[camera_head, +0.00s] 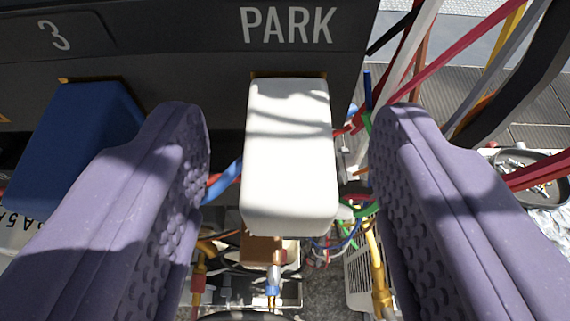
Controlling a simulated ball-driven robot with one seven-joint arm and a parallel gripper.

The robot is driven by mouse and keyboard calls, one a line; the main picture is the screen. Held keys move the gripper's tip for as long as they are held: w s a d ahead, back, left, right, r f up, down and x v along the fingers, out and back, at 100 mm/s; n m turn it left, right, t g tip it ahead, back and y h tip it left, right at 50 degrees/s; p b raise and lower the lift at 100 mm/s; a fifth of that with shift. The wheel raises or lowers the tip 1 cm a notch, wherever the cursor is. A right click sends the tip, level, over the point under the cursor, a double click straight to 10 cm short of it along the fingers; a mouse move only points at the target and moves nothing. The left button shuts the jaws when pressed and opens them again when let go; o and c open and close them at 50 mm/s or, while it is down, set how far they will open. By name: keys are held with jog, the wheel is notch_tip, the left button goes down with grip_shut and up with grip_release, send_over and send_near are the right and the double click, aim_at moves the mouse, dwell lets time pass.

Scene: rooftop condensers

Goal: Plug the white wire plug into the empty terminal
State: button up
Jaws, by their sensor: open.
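The white plug (288,165) is a smooth white block with rounded edges. Its far end meets the dark panel (215,85) at a slot under the word PARK, and I cannot see how deep it sits. My gripper (290,120) is open, with one purple dimpled finger on each side of the plug and a visible gap on both sides. A blue plug (85,140) sits at the panel on the left, below the number 3, partly behind my left finger. No empty terminal shows clearly in this view.
Red, white, yellow and black cables (480,60) run down at the right, close to the right finger. Wires and brass fittings (378,275) lie below the plug. A round dark dish (530,168) with small parts is at the far right.

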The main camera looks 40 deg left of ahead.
grip_shut()
dwell(0.5)
